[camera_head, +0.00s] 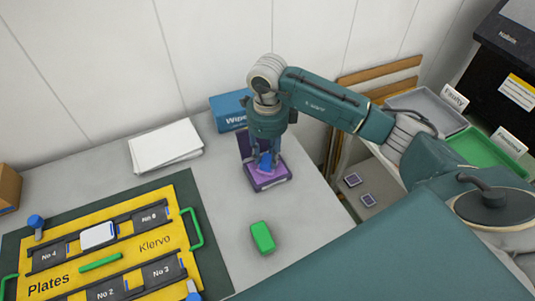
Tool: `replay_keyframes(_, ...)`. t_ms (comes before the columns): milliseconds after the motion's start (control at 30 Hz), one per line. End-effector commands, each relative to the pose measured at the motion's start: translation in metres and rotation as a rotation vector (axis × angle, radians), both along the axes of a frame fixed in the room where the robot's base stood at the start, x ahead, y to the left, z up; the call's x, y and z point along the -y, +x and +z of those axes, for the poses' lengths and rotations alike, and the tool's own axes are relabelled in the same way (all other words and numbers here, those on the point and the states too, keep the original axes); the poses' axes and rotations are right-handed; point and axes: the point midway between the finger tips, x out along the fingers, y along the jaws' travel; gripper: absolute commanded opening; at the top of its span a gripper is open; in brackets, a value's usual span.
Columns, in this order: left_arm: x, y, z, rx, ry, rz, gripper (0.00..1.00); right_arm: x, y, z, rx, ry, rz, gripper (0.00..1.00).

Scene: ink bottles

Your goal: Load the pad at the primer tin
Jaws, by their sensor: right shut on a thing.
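The primer tin appears to be the small purple open tin (268,183) on the worktop, with its dark purple lid raised at the back. My right gripper (264,163) points down over the tin, shut on a blue pad (265,160). The pad sits low, over or in the tin's purple inside; I cannot tell whether its underside touches. The fingers hide part of the pad and lid. My left gripper is not in view.
A blue wipes box (229,112) stands close behind the tin. A green block (263,237) lies in front of it. A yellow plate holder (60,277) is at lower left, white sheets (165,146) behind. Grey (425,108) and green (495,157) trays are at right.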

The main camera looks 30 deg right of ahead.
Motion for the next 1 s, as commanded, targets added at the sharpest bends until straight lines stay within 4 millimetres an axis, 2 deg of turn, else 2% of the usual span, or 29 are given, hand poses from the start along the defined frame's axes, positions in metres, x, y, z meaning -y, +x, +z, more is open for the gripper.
replay_keyframes(133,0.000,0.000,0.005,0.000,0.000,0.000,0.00,0.000,-0.001,0.006,-0.004,-0.001,0.001,0.10)
replay_keyframes(833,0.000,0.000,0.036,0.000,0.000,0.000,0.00,0.000,0.000,0.064,-0.001,0.000,0.001,0.10)
replay_keyframes(1000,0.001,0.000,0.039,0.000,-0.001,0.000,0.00,0.000,0.000,0.070,-0.001,-0.001,0.001,0.10)
